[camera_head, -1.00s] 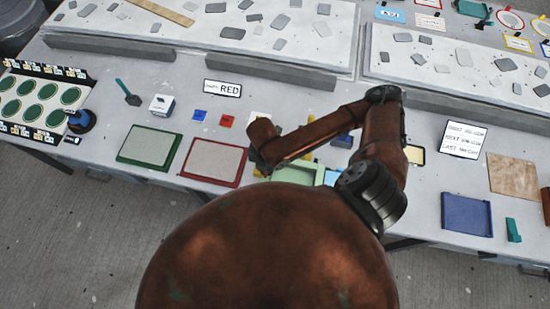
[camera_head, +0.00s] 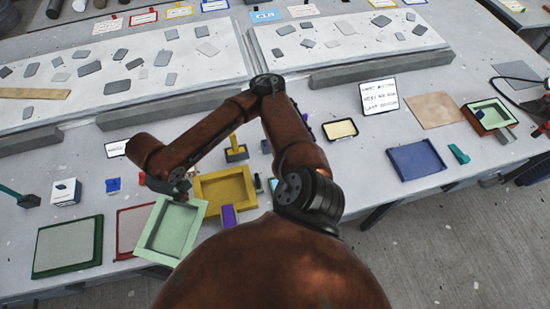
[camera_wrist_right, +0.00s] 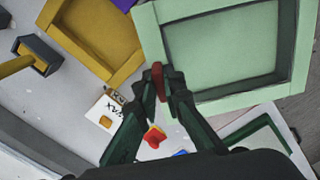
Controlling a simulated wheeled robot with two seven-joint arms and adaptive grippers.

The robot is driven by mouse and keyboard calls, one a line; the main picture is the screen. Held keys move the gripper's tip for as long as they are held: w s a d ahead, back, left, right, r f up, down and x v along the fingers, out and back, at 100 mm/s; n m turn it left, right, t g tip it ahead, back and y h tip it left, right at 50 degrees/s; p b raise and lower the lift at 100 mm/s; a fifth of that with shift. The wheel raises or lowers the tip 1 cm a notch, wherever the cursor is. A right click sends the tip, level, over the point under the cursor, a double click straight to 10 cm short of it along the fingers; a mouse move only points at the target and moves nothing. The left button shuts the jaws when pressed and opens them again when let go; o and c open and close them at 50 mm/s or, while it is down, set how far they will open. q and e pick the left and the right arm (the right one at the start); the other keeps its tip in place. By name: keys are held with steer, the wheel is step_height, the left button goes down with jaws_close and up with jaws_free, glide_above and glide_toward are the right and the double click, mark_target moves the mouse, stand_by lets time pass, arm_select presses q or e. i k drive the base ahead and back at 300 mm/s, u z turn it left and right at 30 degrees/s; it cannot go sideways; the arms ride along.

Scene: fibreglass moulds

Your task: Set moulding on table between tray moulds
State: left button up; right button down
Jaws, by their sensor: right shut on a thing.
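A pale green tray-shaped moulding (camera_head: 172,229) hangs tilted near the table's front edge, over part of the red-rimmed mould (camera_head: 131,222). My right gripper is shut on its rim in the wrist view (camera_wrist_right: 166,90); a small red piece shows between the fingertips. In the head view the arm hides the fingers. The moulding (camera_wrist_right: 221,102) fills the upper right of the wrist view. A yellow tray mould (camera_head: 238,177) lies to its right, and a green-rimmed mould (camera_head: 96,238) lies to its left. My left gripper is not in view.
A purple block (camera_head: 228,216) stands at the yellow mould's front edge. A yellow-handled tool (camera_head: 235,149) stands behind it. A blue tray (camera_head: 415,160) and teal piece (camera_head: 459,153) lie right. Long stone-covered slabs (camera_head: 120,70) fill the back. Bare table lies right of centre.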

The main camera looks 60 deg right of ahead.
mark_target(363, 182)
steer(key=z, duration=0.9)
steer(key=i, duration=0.1)
steer(key=z, duration=1.15)
